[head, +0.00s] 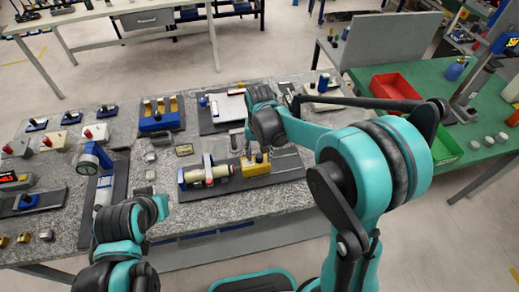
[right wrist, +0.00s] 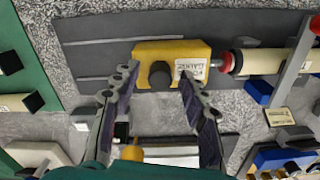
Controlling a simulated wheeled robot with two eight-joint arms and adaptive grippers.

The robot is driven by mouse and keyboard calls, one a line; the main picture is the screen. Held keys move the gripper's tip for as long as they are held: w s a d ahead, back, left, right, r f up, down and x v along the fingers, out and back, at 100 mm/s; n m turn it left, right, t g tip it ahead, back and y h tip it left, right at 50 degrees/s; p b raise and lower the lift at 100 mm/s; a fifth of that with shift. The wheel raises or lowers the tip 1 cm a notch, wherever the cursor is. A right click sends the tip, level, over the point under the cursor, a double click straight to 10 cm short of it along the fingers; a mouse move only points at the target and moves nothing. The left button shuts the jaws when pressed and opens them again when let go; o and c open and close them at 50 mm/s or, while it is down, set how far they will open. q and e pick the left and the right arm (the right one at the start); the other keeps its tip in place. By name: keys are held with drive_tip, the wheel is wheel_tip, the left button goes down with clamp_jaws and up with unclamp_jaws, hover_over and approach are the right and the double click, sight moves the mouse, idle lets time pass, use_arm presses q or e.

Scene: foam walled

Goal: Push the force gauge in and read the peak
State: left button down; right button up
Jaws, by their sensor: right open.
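The yellow force gauge (head: 256,166) lies on a dark base plate on the granite bench, with a black knob on top. In the right wrist view the gauge (right wrist: 190,50) carries a white label, and its red tip (right wrist: 226,62) faces a cream cylinder (right wrist: 262,62). The tip appears at or very near the cylinder's end; contact is unclear. The cylinder also shows in the head view (head: 208,174), beside blue supports.
A blue block fixture (head: 158,120) and a tray with a white plate (head: 228,110) stand behind the gauge. Several small switch boxes sit on the bench's left. A green table (head: 470,128) with a red bin (head: 394,87) stands at right.

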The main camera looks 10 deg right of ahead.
wheel_tip(320, 180, up, 12)
drive_tip(key=shift+f, duration=0.15)
idle(1.4)
drive_tip(key=s+d+f+n+t, duration=0.1)
drive_tip(key=s+d+f+t, duration=0.1)
drive_tip(key=s, duration=0.6)
drive_tip(key=s+d+f+n+t+b, duration=0.1)
drive_tip(key=s+d+t, duration=0.4)
drive_tip(key=s, duration=0.2)
drive_tip(key=shift+s+f+n, duration=0.3)
drive_tip(key=shift+s+f, duration=0.05)
